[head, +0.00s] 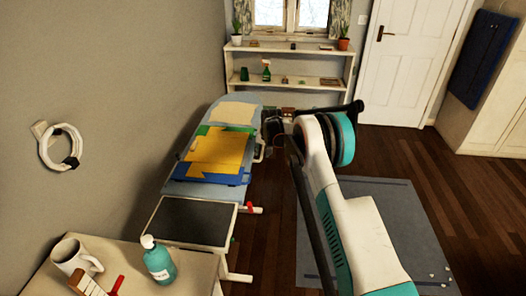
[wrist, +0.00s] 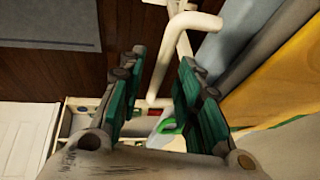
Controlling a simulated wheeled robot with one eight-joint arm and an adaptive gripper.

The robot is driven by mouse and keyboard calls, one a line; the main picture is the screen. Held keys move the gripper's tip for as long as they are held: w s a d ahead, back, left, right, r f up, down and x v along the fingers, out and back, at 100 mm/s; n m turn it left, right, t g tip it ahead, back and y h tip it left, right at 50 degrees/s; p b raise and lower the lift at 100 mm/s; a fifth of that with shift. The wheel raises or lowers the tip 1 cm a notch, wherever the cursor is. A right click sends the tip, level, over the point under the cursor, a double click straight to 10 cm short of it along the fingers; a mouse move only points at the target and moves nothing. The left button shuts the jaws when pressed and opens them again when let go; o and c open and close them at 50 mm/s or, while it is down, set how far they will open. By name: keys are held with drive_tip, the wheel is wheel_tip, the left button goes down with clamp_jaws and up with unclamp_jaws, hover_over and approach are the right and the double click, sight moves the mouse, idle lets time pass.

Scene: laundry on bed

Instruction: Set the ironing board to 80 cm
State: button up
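The ironing board (head: 182,189) stands along the left wall, its blue top carrying laundry. Its near end has a dark rest panel (head: 195,221). A red-tipped piece (head: 250,208) sticks out from the right side near that end. My gripper (head: 272,128) is beside the board's right edge toward the far end, small and dark in the head view. In the wrist view my gripper (wrist: 158,90) is open, with teal fingers apart. A white bent tube (wrist: 178,55) shows between and beyond the fingers; I cannot tell whether it touches them.
Yellow cloth (head: 217,150) lies on blue and green cloth, with a cream cloth (head: 232,112) farther back. A near table holds a mug (head: 72,258) and a teal pump bottle (head: 158,262). A shelf (head: 290,49) stands behind. A grey rug (head: 390,200) lies on the floor at right.

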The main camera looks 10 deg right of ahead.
drive_tip(key=v, duration=1.1)
drive_tip(key=shift+r, duration=0.2)
drive_tip(key=shift+s, duration=0.1)
drive_tip(key=s+r+n+t, duration=0.1)
drive_tip(key=s+r+n, duration=0.1)
drive_tip(key=s+r, duration=2.2)
drive_tip(key=s+f+n, duration=0.1)
drive_tip(key=s+f, duration=0.1)
drive_tip(key=s, duration=1.3)
drive_tip(key=s+f+n+t, duration=0.1)
drive_tip(key=s+f, duration=0.1)
drive_tip(key=s, duration=1.3)
drive_tip(key=shift+a+f+h, duration=0.2)
drive_tip(key=shift+f+h, duration=0.1)
drive_tip(key=shift+f, duration=0.1)
